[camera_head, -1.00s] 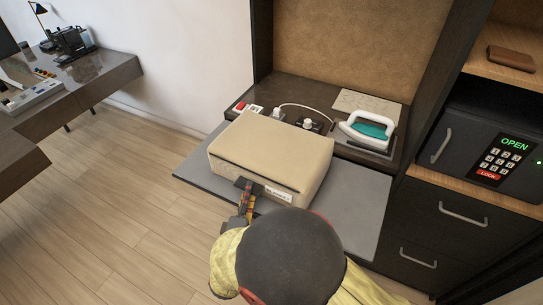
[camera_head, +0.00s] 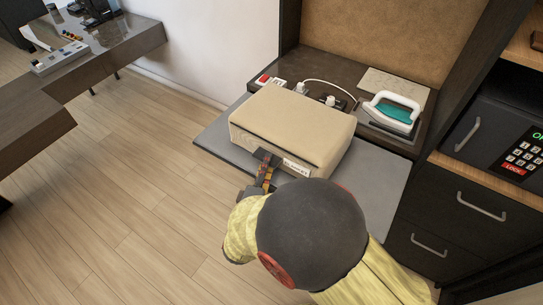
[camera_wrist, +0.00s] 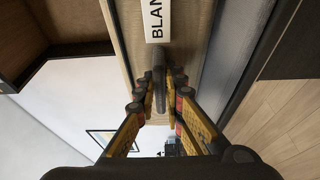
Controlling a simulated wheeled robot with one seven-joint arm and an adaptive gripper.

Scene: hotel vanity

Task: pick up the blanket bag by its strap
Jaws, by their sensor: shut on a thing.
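The blanket bag (camera_head: 292,120) is a beige, box-shaped bag with a white label on its front side. It rests on the grey pull-out board (camera_head: 376,205). In the wrist view the label (camera_wrist: 157,20) reads "BLAN", with the rest cut off, and the dark strap (camera_wrist: 159,78) stands out below it. My gripper (camera_wrist: 160,92) has its fingers on both sides of the strap and is shut on it. In the head view my gripper (camera_head: 266,170) is at the bag's front side, left of the label. My arm hides part of the board.
A white and teal iron (camera_head: 392,110) stands on the shelf behind the bag at right, with a socket block (camera_head: 333,102) and cable beside it. The safe (camera_head: 500,130) and drawers (camera_head: 450,225) are at right. Open floor (camera_head: 130,190) lies at left.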

